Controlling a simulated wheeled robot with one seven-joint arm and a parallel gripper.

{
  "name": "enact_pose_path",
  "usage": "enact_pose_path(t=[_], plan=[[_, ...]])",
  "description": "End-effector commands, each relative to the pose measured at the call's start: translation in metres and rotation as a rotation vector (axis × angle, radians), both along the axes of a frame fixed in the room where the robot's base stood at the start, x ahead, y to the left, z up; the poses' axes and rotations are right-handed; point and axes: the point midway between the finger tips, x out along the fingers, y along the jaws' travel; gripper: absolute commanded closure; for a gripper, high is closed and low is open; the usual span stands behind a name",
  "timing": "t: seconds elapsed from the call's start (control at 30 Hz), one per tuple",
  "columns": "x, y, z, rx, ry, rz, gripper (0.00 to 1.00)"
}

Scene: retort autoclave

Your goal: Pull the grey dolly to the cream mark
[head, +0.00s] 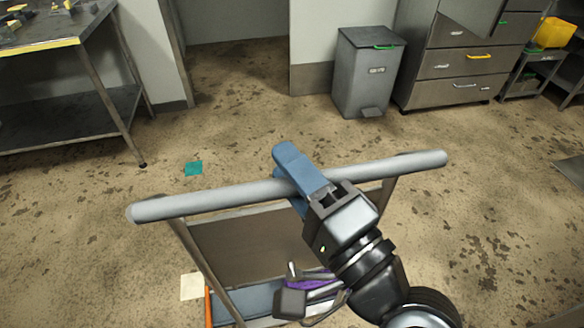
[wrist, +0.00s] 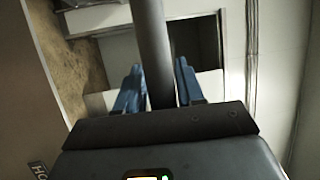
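The grey dolly's handle bar (head: 400,166) crosses the middle of the head view, with its frame and deck below. The cream mark (head: 194,286) is a pale square on the floor, just left of the dolly's frame at the lower left. My gripper (head: 290,178) is at the bar, its blue fingers on either side of it. In the wrist view the bar (wrist: 154,50) runs between the fingers of my gripper (wrist: 158,85), with a small gap showing at least on the right. My arm hides part of the dolly's right side.
A teal mark (head: 194,168) lies on the floor beyond the bar. A work table (head: 75,100) stands at the upper left. A grey pedal bin (head: 366,75) and a drawer cabinet (head: 455,65) stand at the back right. The floor between is clear.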

Motion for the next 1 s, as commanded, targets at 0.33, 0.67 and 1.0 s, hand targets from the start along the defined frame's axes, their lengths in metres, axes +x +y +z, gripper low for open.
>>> enact_pose_path(t=[0.33,0.67,1.0], plan=[[0.0,0.0,0.001,0.002,-0.002,0.0,0.48],[-0.027,-0.024,-0.01,0.002,0.0,-0.002,0.48],[-0.057,-0.049,-0.014,0.001,-0.002,0.0,0.48]])
